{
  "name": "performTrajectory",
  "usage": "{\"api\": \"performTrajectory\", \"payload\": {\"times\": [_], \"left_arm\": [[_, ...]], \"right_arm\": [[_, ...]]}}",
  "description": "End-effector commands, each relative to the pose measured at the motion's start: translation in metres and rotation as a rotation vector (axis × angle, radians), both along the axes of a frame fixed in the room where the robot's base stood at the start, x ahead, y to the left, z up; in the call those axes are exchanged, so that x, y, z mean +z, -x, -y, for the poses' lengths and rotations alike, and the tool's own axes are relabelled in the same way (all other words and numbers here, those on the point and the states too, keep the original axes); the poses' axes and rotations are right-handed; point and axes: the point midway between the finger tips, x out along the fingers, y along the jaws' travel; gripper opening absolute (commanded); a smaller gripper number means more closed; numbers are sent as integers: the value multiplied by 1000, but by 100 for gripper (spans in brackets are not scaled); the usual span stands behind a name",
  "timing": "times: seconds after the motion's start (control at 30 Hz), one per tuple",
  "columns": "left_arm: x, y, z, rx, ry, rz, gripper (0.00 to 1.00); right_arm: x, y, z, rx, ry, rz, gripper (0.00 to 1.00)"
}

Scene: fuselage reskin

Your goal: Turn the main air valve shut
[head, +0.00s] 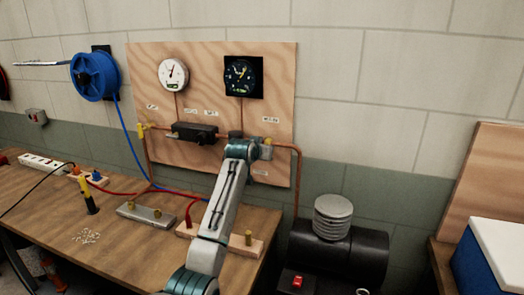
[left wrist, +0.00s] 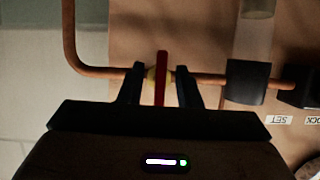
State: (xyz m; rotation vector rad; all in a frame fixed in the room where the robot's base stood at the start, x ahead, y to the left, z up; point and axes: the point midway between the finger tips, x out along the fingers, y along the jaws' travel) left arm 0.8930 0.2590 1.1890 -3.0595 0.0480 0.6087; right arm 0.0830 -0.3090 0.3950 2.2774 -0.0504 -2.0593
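In the left wrist view a red valve handle (left wrist: 160,78) stands on a yellowish valve body on the copper pipe (left wrist: 97,71). My left gripper (left wrist: 160,88) is open with one finger on each side of the handle. A gap shows between the handle and each finger, so it does not look gripped. In the head view my left gripper (head: 262,148) is at the right part of the wooden panel (head: 270,95), over the pipe, and hides the valve there. My right gripper is in neither view.
Two gauges, a white one (head: 173,74) and a black one (head: 243,76), hang above a black block (head: 194,132) on the pipe. A workbench (head: 70,215) with hoses and fittings lies below. A black compressor (head: 345,258) stands right of the bench.

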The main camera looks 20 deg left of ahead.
Motion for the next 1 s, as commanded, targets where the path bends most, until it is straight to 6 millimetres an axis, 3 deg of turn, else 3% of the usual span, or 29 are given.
{"api": "performTrajectory", "payload": {"times": [0.37, 0.8, 1.0], "left_arm": [[4, 11, -1, 0, 0, 3, 31], [30, 79, -3, 0, -1, 3, 31], [39, 97, -3, 1, 0, 1, 31]], "right_arm": [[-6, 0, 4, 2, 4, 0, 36], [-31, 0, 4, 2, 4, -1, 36], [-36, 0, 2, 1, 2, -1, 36]]}}
